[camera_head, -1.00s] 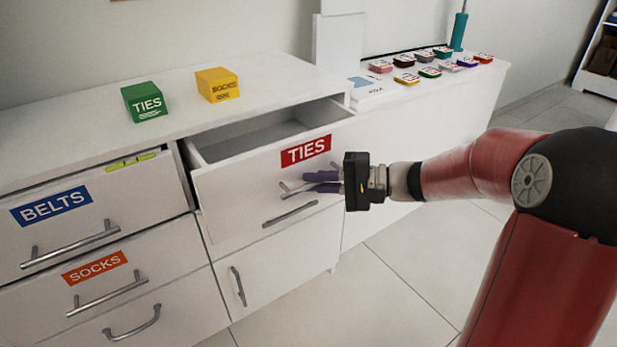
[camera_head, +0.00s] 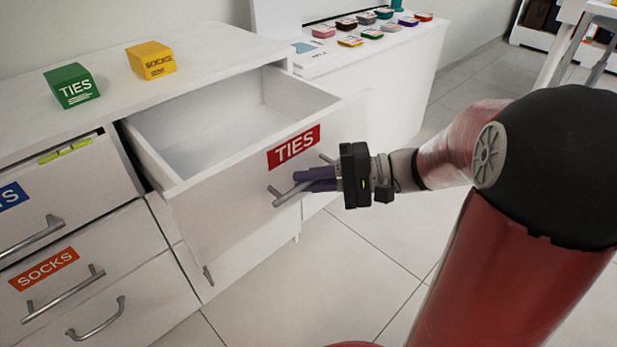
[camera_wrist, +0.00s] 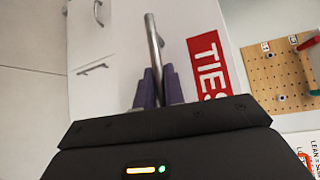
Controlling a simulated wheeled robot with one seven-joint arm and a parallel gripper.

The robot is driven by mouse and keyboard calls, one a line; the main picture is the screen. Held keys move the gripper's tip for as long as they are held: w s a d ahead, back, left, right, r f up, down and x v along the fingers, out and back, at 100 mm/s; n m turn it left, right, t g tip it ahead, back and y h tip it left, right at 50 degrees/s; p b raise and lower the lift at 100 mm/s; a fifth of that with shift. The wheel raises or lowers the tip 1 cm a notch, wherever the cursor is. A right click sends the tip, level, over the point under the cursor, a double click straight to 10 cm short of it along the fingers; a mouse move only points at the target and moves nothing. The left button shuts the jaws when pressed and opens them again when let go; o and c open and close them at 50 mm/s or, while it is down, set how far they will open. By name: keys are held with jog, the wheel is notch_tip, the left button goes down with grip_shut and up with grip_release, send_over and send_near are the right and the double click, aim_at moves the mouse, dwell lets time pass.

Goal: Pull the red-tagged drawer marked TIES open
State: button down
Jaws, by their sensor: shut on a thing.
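The drawer (camera_head: 215,215) with the red TIES tag (camera_head: 293,147) stands well out of the white cabinet in the head view, and its inside looks empty. Its metal bar handle (camera_head: 291,193) is on the front below the tag. My gripper (camera_head: 312,178) is shut on the handle with its purple fingers. In the wrist view the handle (camera_wrist: 154,55) runs up between the fingers (camera_wrist: 160,88), with the red tag (camera_wrist: 212,65) to its right.
A green TIES box (camera_head: 71,87) and a yellow SOCKS box (camera_head: 151,60) sit on the cabinet top. The orange-tagged SOCKS drawer (camera_head: 60,285) is shut at lower left. A side counter (camera_head: 385,85) holds several small coloured boxes. The tiled floor (camera_head: 350,265) in front is clear.

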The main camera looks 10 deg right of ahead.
jog(key=c, duration=1.5)
grip_release()
jog(key=shift+d, duration=0.15)
jog(key=v, duration=0.7)
jog(key=shift+d, duration=0.3)
jog(key=shift+s+a, duration=0.1)
